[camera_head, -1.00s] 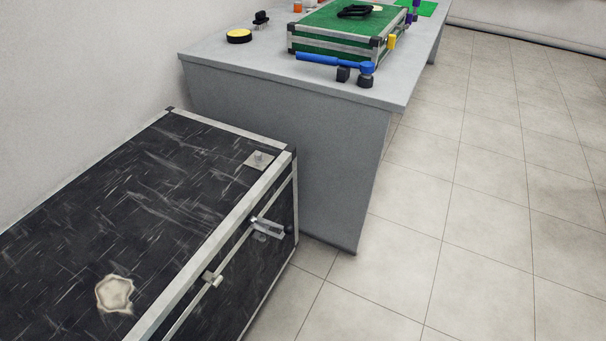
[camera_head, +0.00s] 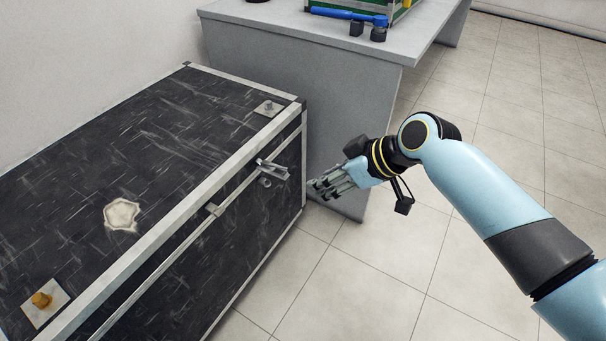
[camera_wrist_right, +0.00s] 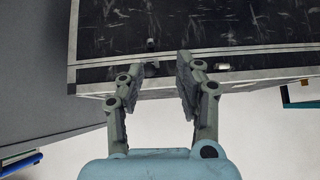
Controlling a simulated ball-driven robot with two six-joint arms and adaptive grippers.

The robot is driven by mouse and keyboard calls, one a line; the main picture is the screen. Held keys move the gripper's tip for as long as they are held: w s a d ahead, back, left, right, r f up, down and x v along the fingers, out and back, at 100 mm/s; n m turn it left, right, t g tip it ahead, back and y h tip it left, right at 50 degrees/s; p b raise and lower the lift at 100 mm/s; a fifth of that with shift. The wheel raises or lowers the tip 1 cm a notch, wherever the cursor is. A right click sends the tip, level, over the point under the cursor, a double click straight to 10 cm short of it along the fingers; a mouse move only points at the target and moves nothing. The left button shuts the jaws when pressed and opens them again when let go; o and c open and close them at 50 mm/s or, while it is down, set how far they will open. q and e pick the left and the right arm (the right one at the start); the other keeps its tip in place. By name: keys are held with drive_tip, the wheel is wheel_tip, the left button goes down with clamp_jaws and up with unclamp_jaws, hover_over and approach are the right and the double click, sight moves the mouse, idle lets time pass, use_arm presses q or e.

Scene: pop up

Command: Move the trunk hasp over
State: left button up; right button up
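The black trunk (camera_head: 150,150) with pale metal edging stands at the left of the head view. Its metal hasp (camera_head: 271,168) sticks out from the front face, just below the lid's edge. My right gripper (camera_head: 319,189) is to the right of the hasp, apart from it, with its fingers toward the trunk. In the right wrist view my right gripper (camera_wrist_right: 159,67) has its fingers spread with nothing held between them. The trunk (camera_wrist_right: 200,25) fills the top there, and a small metal piece (camera_wrist_right: 151,68), likely the hasp, shows between the fingertips. My left gripper is not in view.
A second small catch (camera_head: 214,209) sits farther along the trunk's front edge. A grey table (camera_head: 300,32) stands behind the trunk, with a blue hammer-like tool (camera_head: 345,16) on it. The tiled floor (camera_head: 400,270) to the right is clear.

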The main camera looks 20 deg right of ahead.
sight(296, 169)
drive_tip(key=shift+t, duration=0.3)
drive_tip(key=w+a+f+b, duration=0.1)
drive_tip(key=w+b, duration=0.1)
drive_tip(key=b, duration=0.1)
drive_tip(key=w+a+f+b, duration=0.1)
drive_tip(key=w+b, duration=0.1)
drive_tip(key=w, duration=0.1)
drive_tip(key=w+a+f+b, duration=0.1)
drive_tip(key=w+b, duration=0.1)
drive_tip(key=b, duration=0.1)
drive_tip(key=shift+w+a+f+b, duration=0.35)
drive_tip(key=shift+w+a+f, duration=0.05)
drive_tip(key=shift+w+r, duration=0.1)
drive_tip(key=shift+r, duration=0.05)
drive_tip(key=shift+c, duration=0.6)
drive_tip(key=shift+r, duration=0.15)
drive_tip(key=shift+c, duration=1.1)
drive_tip(key=c, duration=0.4)
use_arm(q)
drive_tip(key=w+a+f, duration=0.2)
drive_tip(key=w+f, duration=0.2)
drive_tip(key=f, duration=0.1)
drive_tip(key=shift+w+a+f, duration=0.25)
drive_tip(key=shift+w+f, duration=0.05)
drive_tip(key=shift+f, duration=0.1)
use_arm(e)
drive_tip(key=shift+o, duration=0.2)
